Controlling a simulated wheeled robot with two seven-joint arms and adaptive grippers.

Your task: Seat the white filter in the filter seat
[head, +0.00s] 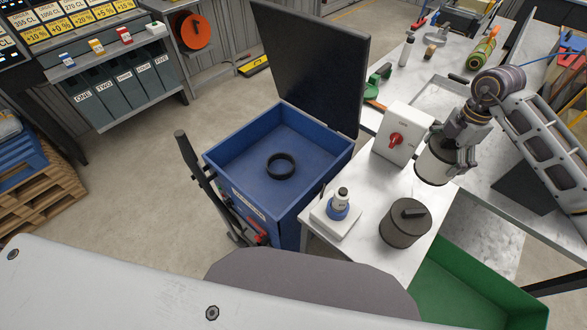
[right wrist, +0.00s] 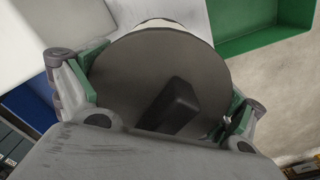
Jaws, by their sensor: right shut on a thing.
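The white filter (head: 433,168) is a white cylinder with dark ends. My right gripper (head: 452,146) is shut on it and holds it upright by its upper end, above the right side of the small table. In the right wrist view, the filter's dark grey end cap (right wrist: 125,75) with a black block handle (right wrist: 173,106) sits between the fingers of the right gripper (right wrist: 162,100). The filter seat looks to be the black ring (head: 281,166) on the floor of the open blue box (head: 238,158); it is empty. My left gripper is not in view.
The box's dark lid (head: 310,65) stands open behind it. A green bin (head: 470,290) stands below.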

